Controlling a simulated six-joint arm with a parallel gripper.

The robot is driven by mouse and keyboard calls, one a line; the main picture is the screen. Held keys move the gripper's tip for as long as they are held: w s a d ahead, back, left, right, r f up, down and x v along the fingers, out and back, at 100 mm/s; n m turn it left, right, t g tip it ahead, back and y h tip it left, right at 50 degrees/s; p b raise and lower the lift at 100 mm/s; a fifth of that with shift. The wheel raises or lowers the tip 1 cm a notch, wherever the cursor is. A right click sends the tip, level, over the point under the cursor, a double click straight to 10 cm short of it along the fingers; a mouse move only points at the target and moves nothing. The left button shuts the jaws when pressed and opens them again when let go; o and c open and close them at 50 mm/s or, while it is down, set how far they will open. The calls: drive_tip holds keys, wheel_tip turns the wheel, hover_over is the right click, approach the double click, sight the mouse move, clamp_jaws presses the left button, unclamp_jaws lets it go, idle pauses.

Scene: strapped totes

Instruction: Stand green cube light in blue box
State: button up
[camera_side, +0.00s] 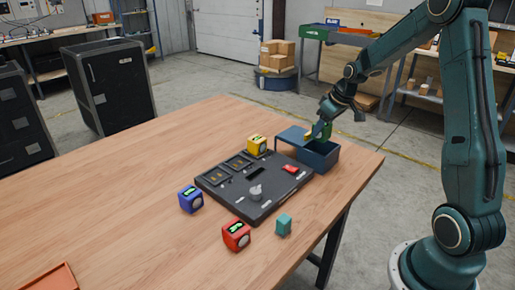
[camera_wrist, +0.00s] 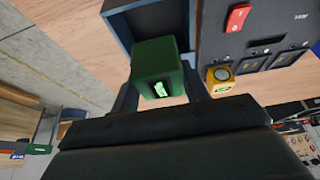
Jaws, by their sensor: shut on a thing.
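The green cube light (camera_wrist: 158,68) is between the fingers of my gripper (camera_wrist: 160,88) in the wrist view, with a glowing symbol on the face toward the camera. My gripper (camera_side: 320,131) is shut on it. In the side view, the green cube light (camera_side: 327,131) is partly hidden by my gripper and appears above the blue box (camera_side: 322,160). The open blue box stands at the right end of the dark panel, with a flat blue lid-like piece (camera_side: 292,135) at its left.
A dark control panel (camera_side: 228,195) with a red switch (camera_side: 290,169) lies beside the box. Yellow (camera_side: 256,146), blue (camera_side: 190,199) and red (camera_side: 236,236) cube lights and a small teal block (camera_side: 284,225) stand around it.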

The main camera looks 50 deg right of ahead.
sight(320, 140)
drive_tip(key=shift+f, duration=0.15)
drive_tip(key=shift+f, duration=2.6)
drive_tip(key=shift+f, duration=1.5)
idle(0.4)
drive_tip(key=o, duration=1.2)
drive_tip(key=shift+o, duration=0.2)
